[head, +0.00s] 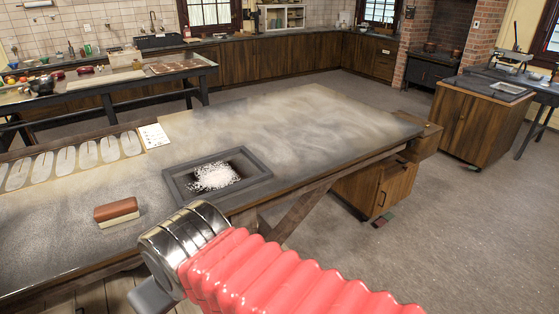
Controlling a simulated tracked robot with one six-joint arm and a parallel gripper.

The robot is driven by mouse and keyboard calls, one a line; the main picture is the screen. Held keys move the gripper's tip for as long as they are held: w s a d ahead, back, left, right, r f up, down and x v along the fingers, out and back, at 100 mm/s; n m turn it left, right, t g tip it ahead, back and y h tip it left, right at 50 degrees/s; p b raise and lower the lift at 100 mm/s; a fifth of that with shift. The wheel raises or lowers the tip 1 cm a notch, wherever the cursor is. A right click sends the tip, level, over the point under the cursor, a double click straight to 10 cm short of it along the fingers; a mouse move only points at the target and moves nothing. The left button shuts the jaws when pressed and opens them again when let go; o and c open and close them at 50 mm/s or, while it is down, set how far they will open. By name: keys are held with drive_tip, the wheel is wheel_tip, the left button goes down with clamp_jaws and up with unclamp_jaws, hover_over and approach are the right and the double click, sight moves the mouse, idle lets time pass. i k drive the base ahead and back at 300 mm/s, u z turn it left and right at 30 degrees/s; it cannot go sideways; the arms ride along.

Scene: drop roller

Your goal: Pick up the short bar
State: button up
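A short reddish-brown bar (116,209) with a pale tan lower part lies on the near left of the dusty worktable (300,115). It looks like the short bar, though I cannot be sure. My arm, in a ribbed pink sleeve with a metal cuff, reaches in from the bottom right. A grey part of my gripper (150,297) shows below the cuff, apart from the bar and nearer to me. The fingers are mostly hidden, so I cannot tell whether they are open or shut.
A dark-framed tray (179,184) with white powder or grains sits right of the bar. A board with oval shapes (72,160) and a white card (154,137) lie behind it. The table's right part is clear. A wooden cabinet (475,122) stands at the right.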

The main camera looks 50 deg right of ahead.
sight(256, 162)
drive_tip(key=z, duration=0.65)
drive_tip(key=i, duration=1)
drive_tip(key=z, duration=0.05)
